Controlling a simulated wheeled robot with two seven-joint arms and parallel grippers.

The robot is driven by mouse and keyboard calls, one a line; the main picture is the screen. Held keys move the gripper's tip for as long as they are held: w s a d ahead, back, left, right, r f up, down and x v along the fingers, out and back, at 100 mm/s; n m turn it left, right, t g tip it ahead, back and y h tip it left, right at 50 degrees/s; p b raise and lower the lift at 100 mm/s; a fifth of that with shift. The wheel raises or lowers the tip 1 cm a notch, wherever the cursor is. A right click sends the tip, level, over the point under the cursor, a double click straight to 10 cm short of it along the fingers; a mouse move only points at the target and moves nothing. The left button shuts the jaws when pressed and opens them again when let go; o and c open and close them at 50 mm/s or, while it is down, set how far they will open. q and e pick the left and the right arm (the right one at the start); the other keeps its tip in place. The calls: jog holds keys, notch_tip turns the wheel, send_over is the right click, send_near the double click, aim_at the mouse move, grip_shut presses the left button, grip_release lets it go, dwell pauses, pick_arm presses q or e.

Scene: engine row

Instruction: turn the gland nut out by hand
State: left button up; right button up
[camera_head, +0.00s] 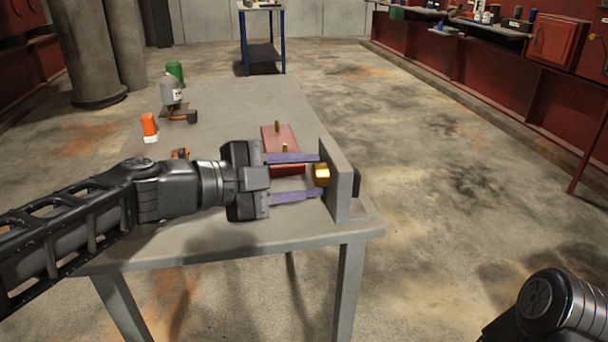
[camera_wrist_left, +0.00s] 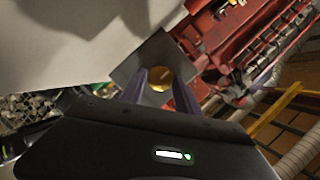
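The gland nut (camera_head: 322,174) is a small brass-coloured piece on the near face of an upright grey plate (camera_head: 340,185) at the right end of the table. My left gripper (camera_head: 318,176) reaches it from the left. Its two purple fingers are spread wide, one above and one below the nut, with gaps to it in the head view. In the left wrist view the nut (camera_wrist_left: 160,79) shows as a round brass disc between the fingertips. My right gripper is out of view; only a dark part of my right arm shows at lower right.
A red block (camera_head: 279,137) with small brass pieces lies on the grey table (camera_head: 240,100) behind the gripper. An orange-and-white bottle (camera_head: 149,125), a grey container (camera_head: 171,91) and a green one (camera_head: 175,70) stand at the far left. The floor right of the table is clear.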

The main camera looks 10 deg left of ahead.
pick_arm(q)
grip_shut()
jog(key=shift+n, duration=0.3)
jog(key=shift+r+n+g+b, duration=0.1)
jog(key=shift+n+g+b, duration=0.25)
jog(key=shift+n+g, duration=0.35)
jog(key=shift+w+r+n+g, duration=0.1)
jog(key=shift+w+n+g, duration=0.1)
jog(key=shift+n+g, duration=1)
jog(key=shift+n, duration=0.4)
jog(key=shift+o, duration=2)
grip_release()
